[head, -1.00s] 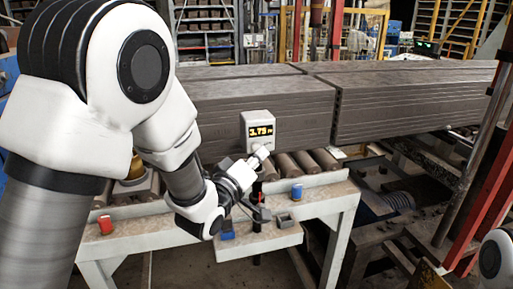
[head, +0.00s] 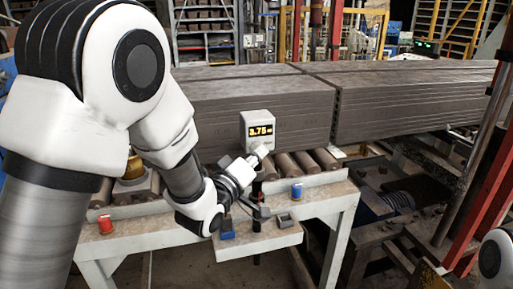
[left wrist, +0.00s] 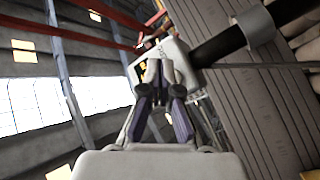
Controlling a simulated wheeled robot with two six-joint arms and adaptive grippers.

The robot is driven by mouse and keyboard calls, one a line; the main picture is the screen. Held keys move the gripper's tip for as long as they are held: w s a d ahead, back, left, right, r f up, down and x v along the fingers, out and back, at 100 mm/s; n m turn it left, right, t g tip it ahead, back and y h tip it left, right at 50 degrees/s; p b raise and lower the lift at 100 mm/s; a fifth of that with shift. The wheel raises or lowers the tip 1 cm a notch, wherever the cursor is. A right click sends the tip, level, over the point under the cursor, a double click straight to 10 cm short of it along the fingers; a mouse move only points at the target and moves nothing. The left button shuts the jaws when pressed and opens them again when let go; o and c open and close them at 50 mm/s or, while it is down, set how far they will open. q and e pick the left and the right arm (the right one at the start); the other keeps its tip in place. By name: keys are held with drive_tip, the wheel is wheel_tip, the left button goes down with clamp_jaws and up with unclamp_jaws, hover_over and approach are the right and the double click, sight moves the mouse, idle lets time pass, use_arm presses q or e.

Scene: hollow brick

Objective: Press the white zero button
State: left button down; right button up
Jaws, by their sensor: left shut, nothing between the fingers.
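A pale display box (head: 257,129) with lit yellow digits on a dark screen stands in front of the grey brick column (head: 260,105). My left gripper (head: 261,151) is shut and empty, with its tips at the lower front of the box. In the left wrist view the shut fingers (left wrist: 158,72) overlap the front of the box (left wrist: 176,52), which appears tilted. The white zero button cannot be made out; the fingers cover the lower front of the box. I cannot tell whether the tips touch it. My right gripper is out of view.
A pale bench (head: 140,237) with rollers (head: 305,162) lies below the column. A red post (head: 490,190) stands at the right.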

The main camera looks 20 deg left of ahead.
use_arm(q)
drive_tip(key=shift+w+a, duration=0.35)
drive_tip(key=shift+w, duration=0.15)
idle(0.8)
drive_tip(key=shift+s+d, duration=0.5)
drive_tip(key=shift+s, duration=0.25)
drive_tip(key=shift+b, duration=0.3)
drive_tip(key=s+d, duration=0.1)
drive_tip(key=s, duration=0.1)
drive_tip(key=s+d, duration=0.1)
drive_tip(key=s, duration=0.1)
drive_tip(key=shift+d+b, duration=0.3)
drive_tip(key=shift+d, duration=0.1)
drive_tip(key=shift+f, duration=0.1)
